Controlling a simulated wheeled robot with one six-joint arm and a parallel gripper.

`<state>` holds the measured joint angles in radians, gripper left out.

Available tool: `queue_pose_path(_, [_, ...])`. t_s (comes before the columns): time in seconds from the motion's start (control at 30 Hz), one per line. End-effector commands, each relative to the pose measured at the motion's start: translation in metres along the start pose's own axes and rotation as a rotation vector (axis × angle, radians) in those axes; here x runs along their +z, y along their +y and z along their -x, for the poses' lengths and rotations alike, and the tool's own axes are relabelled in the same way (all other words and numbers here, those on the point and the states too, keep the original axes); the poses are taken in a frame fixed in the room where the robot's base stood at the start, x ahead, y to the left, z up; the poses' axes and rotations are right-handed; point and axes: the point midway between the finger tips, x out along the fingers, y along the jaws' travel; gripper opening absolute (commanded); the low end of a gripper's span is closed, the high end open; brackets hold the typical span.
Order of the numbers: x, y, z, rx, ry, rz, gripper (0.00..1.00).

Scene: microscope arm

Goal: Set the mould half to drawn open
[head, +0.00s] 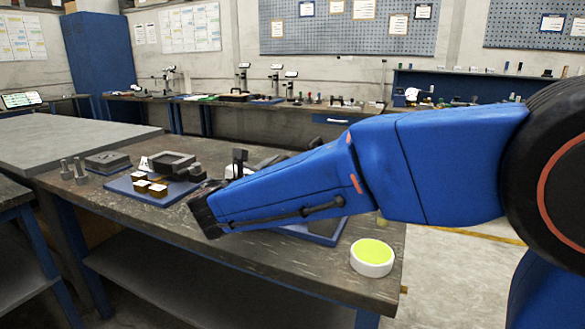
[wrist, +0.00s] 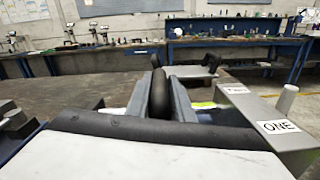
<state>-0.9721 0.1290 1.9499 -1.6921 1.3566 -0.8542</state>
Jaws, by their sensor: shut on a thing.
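In the wrist view my gripper (wrist: 160,78) has its two grey fingers closed on both sides of an upright, rounded black handle (wrist: 159,95). The handle probably belongs to the mould half, but the body behind it is mostly hidden by the fingers and palm. A grey block (wrist: 237,104) with a label, a light peg and a plate reading "ONE" stands close on the right. In the head view my blue arm hides the fingertips and most of the fixture. A dark upright part (head: 239,160) and a blue base (head: 322,231) show around the arm.
In the head view a blue tray (head: 122,184) with small blocks and dark parts lies left of my arm. A white round container with a yellow-green top (head: 372,256) stands near the table's right front corner. The table's front strip (head: 270,252) is mostly bare.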

Motion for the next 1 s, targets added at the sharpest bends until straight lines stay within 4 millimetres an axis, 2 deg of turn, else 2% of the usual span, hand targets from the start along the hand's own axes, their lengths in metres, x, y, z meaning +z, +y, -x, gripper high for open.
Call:
queue_pose_path(0.37, [0.001, 0.008, 0.0, 0.006, -0.001, -0.004, 0.0])
queue_pose_path(0.4, [0.001, 0.008, 0.0, 0.007, -0.001, -0.004, 0.26])
queue_pose_path(0.47, [0.0, 0.008, 0.0, 0.007, -0.001, -0.004, 0.37])
queue_pose_path(0.8, [-0.001, 0.006, 0.002, 0.004, 0.0, -0.002, 0.37])
queue_pose_path(1.0, [-0.001, 0.007, 0.023, 0.006, 0.001, -0.002, 0.37])
